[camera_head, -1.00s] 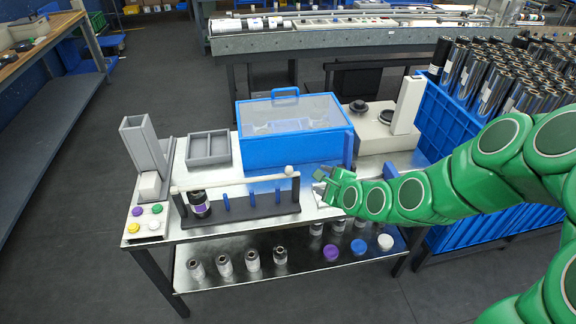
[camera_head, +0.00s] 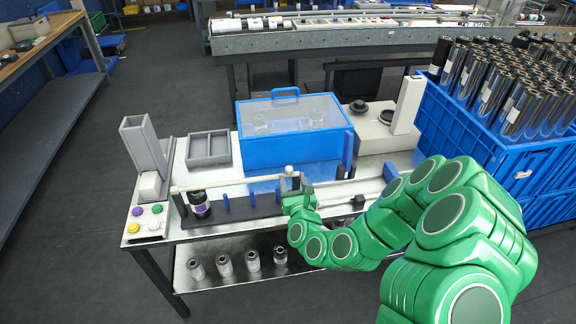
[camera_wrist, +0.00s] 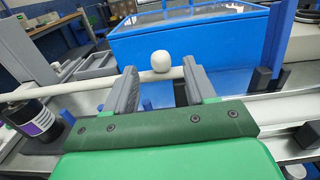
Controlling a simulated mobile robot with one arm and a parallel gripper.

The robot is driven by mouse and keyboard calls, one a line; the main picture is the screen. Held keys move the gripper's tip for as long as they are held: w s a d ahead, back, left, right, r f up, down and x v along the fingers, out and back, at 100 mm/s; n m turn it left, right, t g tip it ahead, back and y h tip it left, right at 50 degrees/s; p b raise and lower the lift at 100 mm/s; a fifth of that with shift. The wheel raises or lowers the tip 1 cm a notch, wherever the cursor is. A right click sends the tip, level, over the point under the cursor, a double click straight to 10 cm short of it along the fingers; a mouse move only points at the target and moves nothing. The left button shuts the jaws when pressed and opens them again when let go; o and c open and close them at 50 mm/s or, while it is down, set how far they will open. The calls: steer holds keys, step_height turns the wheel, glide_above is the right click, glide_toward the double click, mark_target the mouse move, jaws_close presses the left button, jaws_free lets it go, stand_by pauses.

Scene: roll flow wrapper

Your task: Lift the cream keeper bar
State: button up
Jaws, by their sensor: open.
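The cream keeper bar (camera_head: 225,183) lies lengthwise over the dark peg rack (camera_head: 240,208), with a round knob near its right end. It also shows in the wrist view (camera_wrist: 88,83), with its pale knob (camera_wrist: 161,60) seen between my fingers. My gripper (camera_head: 291,184) is at the bar's right end. In the wrist view my gripper (camera_wrist: 160,82) is open, with one finger on each side of the knob and the bar crossing at the fingertips. I cannot tell whether the fingers touch the bar.
A black-capped roll with a purple label (camera_head: 198,204) stands under the bar's left end. A blue lidded box (camera_head: 290,146) stands behind the rack. A grey tray (camera_head: 208,149), a chute (camera_head: 143,151) and coloured buttons (camera_head: 146,217) are at left. A blue crate of rolls (camera_head: 475,152) stands at right.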

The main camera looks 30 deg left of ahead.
mark_target(288, 166)
steer(key=shift+x, duration=3.9)
steer(key=shift+f, duration=0.15)
jaws_close()
